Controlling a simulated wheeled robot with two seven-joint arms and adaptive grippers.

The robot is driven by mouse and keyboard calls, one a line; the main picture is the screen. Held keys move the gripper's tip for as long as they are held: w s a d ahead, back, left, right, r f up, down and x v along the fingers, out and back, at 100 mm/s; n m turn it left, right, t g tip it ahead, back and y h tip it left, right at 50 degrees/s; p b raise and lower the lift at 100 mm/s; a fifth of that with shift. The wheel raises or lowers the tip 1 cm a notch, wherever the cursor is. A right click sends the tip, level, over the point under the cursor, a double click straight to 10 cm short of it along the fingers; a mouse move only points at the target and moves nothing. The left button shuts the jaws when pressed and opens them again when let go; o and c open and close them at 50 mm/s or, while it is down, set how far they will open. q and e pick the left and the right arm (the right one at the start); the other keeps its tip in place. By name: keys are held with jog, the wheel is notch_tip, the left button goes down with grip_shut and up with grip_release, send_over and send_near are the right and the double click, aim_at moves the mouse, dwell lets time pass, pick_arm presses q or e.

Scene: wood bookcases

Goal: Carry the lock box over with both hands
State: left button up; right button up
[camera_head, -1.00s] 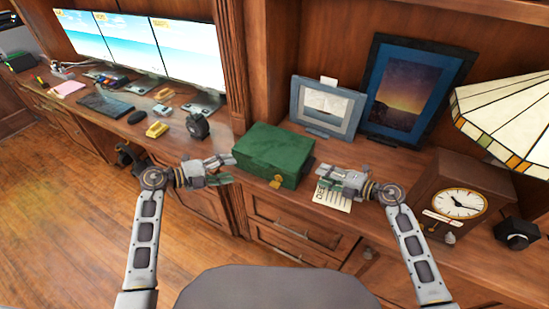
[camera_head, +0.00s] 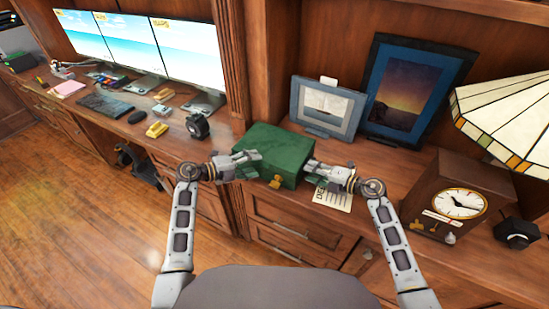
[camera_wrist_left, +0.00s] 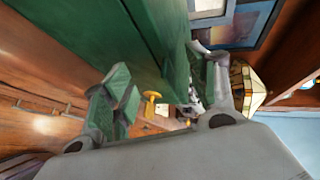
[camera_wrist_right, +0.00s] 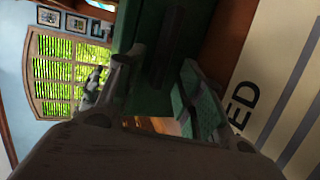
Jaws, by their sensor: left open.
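The lock box (camera_head: 276,150) is green with a brass latch (camera_head: 275,182) on its front, closed, resting on the wooden counter. My left gripper (camera_head: 246,164) is at its left end, fingers spread. In the left wrist view the box (camera_wrist_left: 150,40) reaches between the spread fingers (camera_wrist_left: 165,90). My right gripper (camera_head: 314,172) is at the box's right end. In the right wrist view its fingers (camera_wrist_right: 162,88) stand apart with the green box (camera_wrist_right: 152,70) between and beyond them. Exact finger contact is hard to tell.
A paper sheet (camera_head: 334,196) lies under my right gripper. Two picture frames (camera_head: 326,108) stand behind the box. A wooden clock (camera_head: 459,204) and a lamp (camera_head: 505,110) are to the right. A black device (camera_head: 197,125) and a yellow phone (camera_head: 157,130) sit to the left.

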pick_arm(q)
jog(key=c, duration=0.9)
pick_arm(e)
grip_shut()
pick_arm(q)
grip_shut()
